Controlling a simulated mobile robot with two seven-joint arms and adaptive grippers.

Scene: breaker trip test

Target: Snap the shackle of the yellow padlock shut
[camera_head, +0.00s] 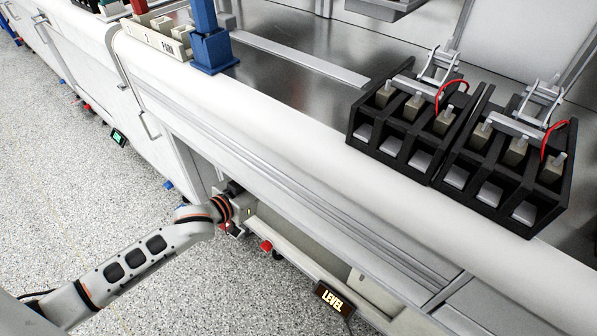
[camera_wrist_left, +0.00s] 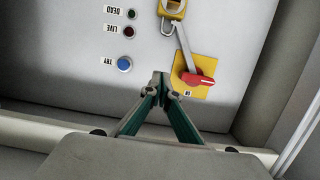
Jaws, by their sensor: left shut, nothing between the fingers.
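The yellow padlock (camera_wrist_left: 174,8) is at the top edge of the left wrist view, partly cut off. Its grey shackle (camera_wrist_left: 167,27) points down in that picture, beside a grey bar; whether it is seated cannot be told. My left gripper (camera_wrist_left: 160,78) has its fingertips together with nothing between them, in front of the grey panel. It is below the padlock in the picture and apart from it. In the head view my left arm reaches to the cabinet under the bench, where the gripper (camera_head: 238,190) is small and unclear. My right gripper is not in view.
A red handle (camera_wrist_left: 197,79) on a yellow plate (camera_wrist_left: 207,68) is just right of my fingertips. Blue (camera_wrist_left: 124,63), red (camera_wrist_left: 129,32) and green (camera_wrist_left: 131,14) round parts are at left on the panel. Black racks (camera_head: 437,165) and a blue holder (camera_head: 213,50) stand on the bench.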

